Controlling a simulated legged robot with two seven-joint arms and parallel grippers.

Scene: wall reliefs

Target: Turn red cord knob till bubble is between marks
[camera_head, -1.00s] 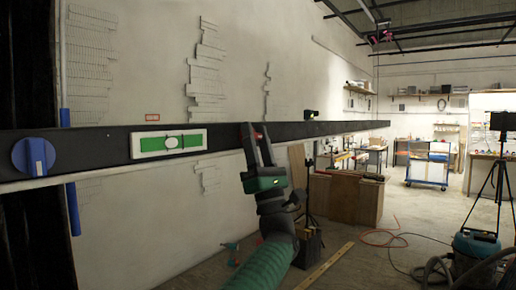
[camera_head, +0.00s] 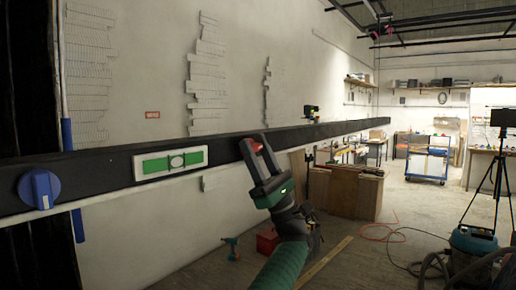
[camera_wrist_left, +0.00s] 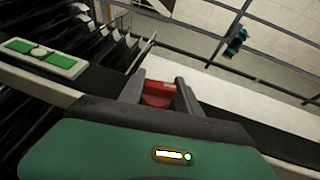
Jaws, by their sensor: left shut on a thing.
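The red knob (camera_head: 257,147) sits on the long dark bar (camera_head: 100,176) along the wall. My left gripper (camera_head: 254,147) is shut on it; the fingers cover most of it. In the left wrist view the red knob (camera_wrist_left: 158,92) shows between the two fingers (camera_wrist_left: 160,88). The level vial (camera_head: 170,162), a white frame with a green window, is on the bar left of my gripper. Its pale round bubble (camera_head: 177,161) is near the window's middle; the marks are too small to place it surely against them. The vial also shows in the left wrist view (camera_wrist_left: 42,57). My right gripper is out of view.
A blue knob (camera_head: 39,188) is at the bar's left end. A small dark device (camera_head: 311,113) is above the bar. Wooden boxes (camera_head: 345,192), a red box (camera_head: 267,240) and a drill (camera_head: 231,248) are on the floor. A vacuum (camera_head: 474,245) stands at right.

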